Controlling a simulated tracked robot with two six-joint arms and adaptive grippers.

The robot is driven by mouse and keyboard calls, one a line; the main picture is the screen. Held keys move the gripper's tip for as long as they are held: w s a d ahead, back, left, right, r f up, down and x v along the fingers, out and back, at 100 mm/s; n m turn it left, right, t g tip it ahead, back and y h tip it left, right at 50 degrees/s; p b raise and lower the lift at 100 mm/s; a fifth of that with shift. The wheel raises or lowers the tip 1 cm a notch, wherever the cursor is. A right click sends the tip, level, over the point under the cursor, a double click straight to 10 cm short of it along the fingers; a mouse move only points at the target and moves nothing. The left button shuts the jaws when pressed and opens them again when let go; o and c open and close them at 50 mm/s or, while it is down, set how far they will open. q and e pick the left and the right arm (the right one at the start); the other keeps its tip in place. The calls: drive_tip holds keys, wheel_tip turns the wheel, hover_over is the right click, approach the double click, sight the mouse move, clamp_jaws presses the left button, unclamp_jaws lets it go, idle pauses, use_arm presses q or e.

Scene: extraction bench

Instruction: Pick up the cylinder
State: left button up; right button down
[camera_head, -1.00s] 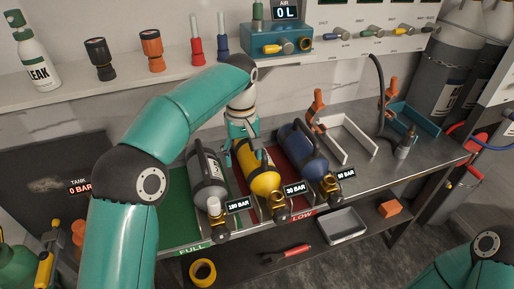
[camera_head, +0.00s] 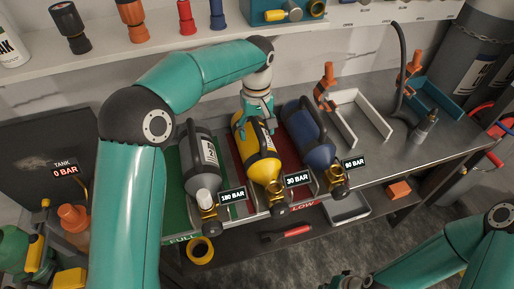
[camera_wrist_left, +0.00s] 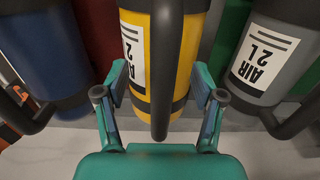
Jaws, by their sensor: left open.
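Three cylinders lie side by side on the bench in the head view: a grey one (camera_head: 201,160) labelled 180 BAR, a yellow one (camera_head: 262,166) labelled 30 BAR and a blue one (camera_head: 311,140) labelled 80 BAR. Each has a black carry handle and a brass valve at its near end. My left gripper (camera_head: 259,112) is at the far end of the yellow cylinder. In the left wrist view, its open fingers (camera_wrist_left: 160,102) stand either side of the yellow cylinder's black handle (camera_wrist_left: 164,70); contact cannot be told. My right arm shows at lower right, its gripper not clearly visible.
A green FULL mat (camera_head: 177,210) and a red LOW mat (camera_head: 233,150) lie under the cylinders. A white tray (camera_head: 371,117) and blue tray (camera_head: 437,99) stand to the right. An orange block (camera_head: 399,190) and a red-handled tool (camera_head: 287,233) are lower down.

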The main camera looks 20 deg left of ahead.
use_arm(q)
drive_tip(key=shift+f, duration=0.55)
drive_tip(key=shift+s, duration=0.15)
clamp_jaws()
drive_tip(key=shift+f, duration=0.1)
drive_tip(key=shift+r, duration=0.2)
